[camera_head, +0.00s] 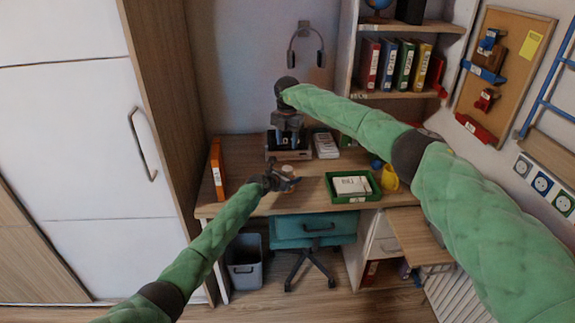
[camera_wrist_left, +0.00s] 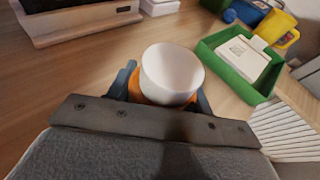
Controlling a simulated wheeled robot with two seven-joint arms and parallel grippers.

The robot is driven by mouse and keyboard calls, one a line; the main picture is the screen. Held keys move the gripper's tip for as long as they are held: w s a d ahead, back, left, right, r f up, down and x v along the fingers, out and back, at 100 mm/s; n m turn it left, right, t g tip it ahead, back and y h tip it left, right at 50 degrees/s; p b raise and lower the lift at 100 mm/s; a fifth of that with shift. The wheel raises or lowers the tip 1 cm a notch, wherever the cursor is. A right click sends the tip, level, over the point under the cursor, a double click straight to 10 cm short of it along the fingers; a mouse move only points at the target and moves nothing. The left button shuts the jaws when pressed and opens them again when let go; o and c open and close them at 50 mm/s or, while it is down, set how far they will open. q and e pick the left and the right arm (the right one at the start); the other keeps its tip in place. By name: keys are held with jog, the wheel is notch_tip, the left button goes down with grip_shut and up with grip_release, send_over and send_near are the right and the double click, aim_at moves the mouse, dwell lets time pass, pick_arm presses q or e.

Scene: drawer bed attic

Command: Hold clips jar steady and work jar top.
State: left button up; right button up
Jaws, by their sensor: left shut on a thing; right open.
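The clips jar (camera_wrist_left: 133,93) is orange with a wide white top (camera_wrist_left: 172,72); it stands on the desk. In the head view the jar (camera_head: 288,171) is small and partly hidden by my left gripper (camera_head: 284,183). My left gripper, also in the left wrist view (camera_wrist_left: 165,95), is shut around the jar's body below the white top. The top sits on the jar. My right gripper (camera_head: 288,133) is open and empty, above the back of the desk, behind and higher than the jar.
A green tray (camera_head: 344,198) with a white box (camera_head: 352,185) lies right of the jar, beside a yellow mug (camera_head: 389,178). A wooden stand (camera_head: 290,155) is at the back. An orange binder (camera_head: 217,170) stands at left. Bare desk (camera_head: 315,185) lies between jar and tray.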

aim_at(287, 168)
notch_tip(287, 168, down, 12)
jog(key=shift+d+f+n, duration=0.1)
jog(key=shift+n, duration=1)
jog(key=c, duration=0.7)
jog(key=shift+n, duration=0.8)
jog(key=shift+c, duration=0.2)
jog(key=o, duration=0.7)
jog(key=shift+o, duration=0.2)
